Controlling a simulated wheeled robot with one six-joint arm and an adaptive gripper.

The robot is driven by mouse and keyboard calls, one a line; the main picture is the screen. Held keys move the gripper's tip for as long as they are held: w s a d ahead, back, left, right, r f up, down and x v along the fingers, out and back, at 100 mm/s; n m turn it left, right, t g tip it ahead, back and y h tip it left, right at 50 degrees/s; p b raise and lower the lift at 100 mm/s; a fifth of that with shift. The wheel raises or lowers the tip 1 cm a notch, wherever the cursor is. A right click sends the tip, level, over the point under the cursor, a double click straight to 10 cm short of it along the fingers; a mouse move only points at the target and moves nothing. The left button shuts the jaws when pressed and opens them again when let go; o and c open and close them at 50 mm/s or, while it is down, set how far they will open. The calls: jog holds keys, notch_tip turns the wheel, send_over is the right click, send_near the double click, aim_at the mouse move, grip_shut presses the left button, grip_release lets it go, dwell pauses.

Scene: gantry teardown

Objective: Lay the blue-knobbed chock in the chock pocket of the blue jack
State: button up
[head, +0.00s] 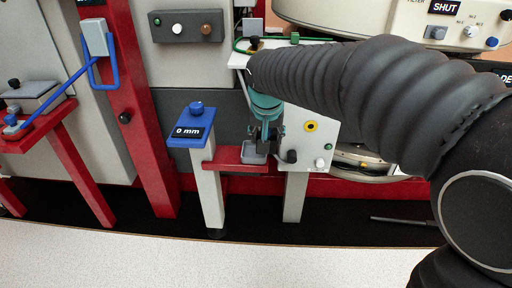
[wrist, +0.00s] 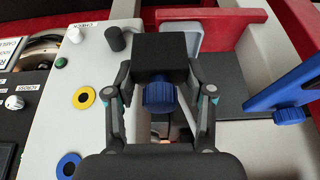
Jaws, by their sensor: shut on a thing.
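In the wrist view, my gripper (wrist: 160,82) is shut on the blue-knobbed chock (wrist: 160,50), a dark block with a blue knob facing me between the fingers. The blue jack (head: 190,135), with a blue top, a "0 mm" label and a pale leg, stands left of my gripper (head: 265,138) in the head view. Part of its blue top (wrist: 285,92) shows at the right of the wrist view. A pale grey square fitting (wrist: 194,38) on a red bar lies just beyond and right of the chock; I cannot tell whether it is the pocket. The head view mostly hides the chock.
A pale panel (head: 318,150) with knobs and a yellow ring stands right beside my gripper. The red bar (head: 230,160) runs between the jack and this panel. A red post (head: 140,110) stands left of the jack. Pale floor (head: 200,265) in front is clear.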

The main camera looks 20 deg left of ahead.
jog(key=w+a+f, duration=0.1)
jog(key=w+a, duration=0.1)
jog(key=w+a+f, duration=0.1)
jog(key=w+f, duration=0.1)
jog(key=w, duration=0.1)
jog(key=w+a+f, duration=0.2)
jog(key=shift+w+a+f, duration=0.15)
jog(key=shift+a+f, duration=0.1)
jog(key=shift+a, duration=0.1)
jog(key=shift+f+b, duration=0.55)
jog(key=shift+f, duration=1.5)
jog(key=shift+f, duration=0.35)
jog(key=o, duration=1.4)
jog(key=shift+f, duration=0.1)
jog(key=shift+r, duration=0.6)
jog(key=shift+p+v, duration=0.75)
jog(key=shift+v, duration=5.1)
